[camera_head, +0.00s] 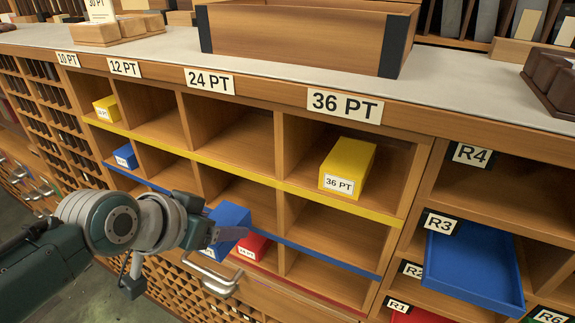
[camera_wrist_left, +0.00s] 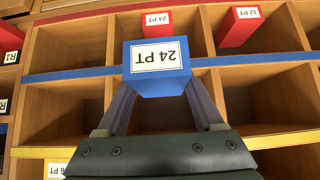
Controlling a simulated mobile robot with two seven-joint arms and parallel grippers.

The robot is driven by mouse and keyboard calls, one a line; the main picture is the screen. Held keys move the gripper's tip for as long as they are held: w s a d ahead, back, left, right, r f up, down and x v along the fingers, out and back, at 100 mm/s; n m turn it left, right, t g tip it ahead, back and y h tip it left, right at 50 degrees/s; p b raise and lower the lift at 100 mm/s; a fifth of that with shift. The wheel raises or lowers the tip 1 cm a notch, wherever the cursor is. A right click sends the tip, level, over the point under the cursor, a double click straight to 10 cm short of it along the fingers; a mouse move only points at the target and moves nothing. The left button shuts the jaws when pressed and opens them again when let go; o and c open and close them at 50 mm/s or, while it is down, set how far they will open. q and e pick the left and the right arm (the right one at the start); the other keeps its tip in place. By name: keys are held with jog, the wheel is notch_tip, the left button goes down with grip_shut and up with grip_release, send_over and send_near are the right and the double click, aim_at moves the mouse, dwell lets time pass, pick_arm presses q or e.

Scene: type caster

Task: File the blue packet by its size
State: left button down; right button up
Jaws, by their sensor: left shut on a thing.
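A blue packet (camera_head: 231,222) with a white 24 PT label is held in my left gripper (camera_head: 208,236), out in front of the rack near the 24 PT column. In the left wrist view the blue packet (camera_wrist_left: 157,68) sits between both fingers (camera_wrist_left: 158,92), its label upside down. The 24 PT sign (camera_head: 210,81) is on the rack's top edge, beside the 12 PT sign (camera_head: 124,68) and 36 PT sign (camera_head: 345,105). The blue-edged row (camera_head: 325,256) is the middle one. My right gripper is out of view.
A small blue packet (camera_head: 125,156) is in the middle row's left end. Yellow packets (camera_head: 347,167) (camera_head: 106,108) sit in the top row; a red packet (camera_head: 250,246) is in the lower row. A blue tray (camera_head: 470,268) is at right. Drawer handles (camera_head: 215,280) protrude below.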

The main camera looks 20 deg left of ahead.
aim_at(234, 207)
pick_arm(q)
jog(key=shift+w+d+r+b, duration=0.15)
jog(key=shift+w+b, duration=0.95)
jog(key=shift+w, duration=1.05)
jog(key=shift+w+d+b, duration=0.15)
jog(key=shift+w+b, duration=1.15)
jog(key=shift+w, duration=0.4)
grip_release()
jog(key=shift+s+f, duration=0.15)
jog(key=shift+f, duration=0.05)
jog(key=shift+s+r+p, duration=0.15)
jog(key=shift+r+p, duration=0.25)
jog(key=p+v, duration=0.3)
jog(key=v, duration=0.4)
jog(key=shift+s+r, duration=0.75)
jog(key=shift+s, duration=0.1)
